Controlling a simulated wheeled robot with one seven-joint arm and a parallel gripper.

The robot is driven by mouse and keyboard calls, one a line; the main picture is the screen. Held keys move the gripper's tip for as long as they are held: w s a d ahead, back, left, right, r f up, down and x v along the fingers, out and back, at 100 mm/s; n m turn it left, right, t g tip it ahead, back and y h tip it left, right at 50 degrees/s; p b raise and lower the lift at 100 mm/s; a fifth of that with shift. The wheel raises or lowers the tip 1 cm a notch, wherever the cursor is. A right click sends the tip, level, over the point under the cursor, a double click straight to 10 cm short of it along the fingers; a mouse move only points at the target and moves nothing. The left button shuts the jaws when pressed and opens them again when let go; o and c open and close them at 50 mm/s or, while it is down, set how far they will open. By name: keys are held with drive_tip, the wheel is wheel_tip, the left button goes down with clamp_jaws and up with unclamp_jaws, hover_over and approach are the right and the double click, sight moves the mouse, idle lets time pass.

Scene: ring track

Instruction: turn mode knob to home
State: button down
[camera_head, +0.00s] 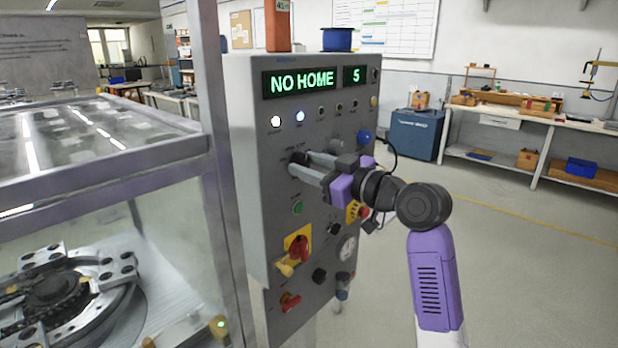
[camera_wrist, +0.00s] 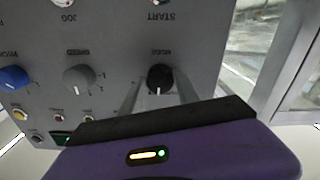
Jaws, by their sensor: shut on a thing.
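The black mode knob (camera_wrist: 160,76) sits on the grey control panel, with an upside-down label beside it in the wrist view. Its white mark points toward the bottom of the wrist picture. In the head view the knob (camera_head: 297,157) is partly hidden by the fingers. My gripper (camera_head: 304,163) reaches in from the right, and its fingers are shut on the knob, one on each side; the fingers also show in the wrist view (camera_wrist: 161,88). The panel display (camera_head: 301,81) reads NO HOME in green, and a smaller display (camera_head: 355,76) reads 5.
A grey speed knob (camera_wrist: 79,78) and a blue knob (camera_wrist: 13,78) are near the mode knob. A red switch on a yellow plate (camera_head: 298,248) is below my gripper. The glass-walled machine enclosure (camera_head: 215,150) stands left of the panel. Open floor (camera_head: 520,240) lies to the right.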

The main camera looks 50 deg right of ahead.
drive_tip(key=n+b, duration=0.4)
drive_tip(key=shift+f, duration=0.15)
drive_tip(key=shift+a+n+b, duration=0.1)
drive_tip(key=shift+n+b, duration=0.9)
drive_tip(key=shift+b, duration=0.2)
drive_tip(key=shift+r, duration=0.2)
drive_tip(key=c, duration=0.9)
unclamp_jaws()
drive_tip(key=s, duration=0.7)
drive_tip(key=shift+s+b, duration=0.4)
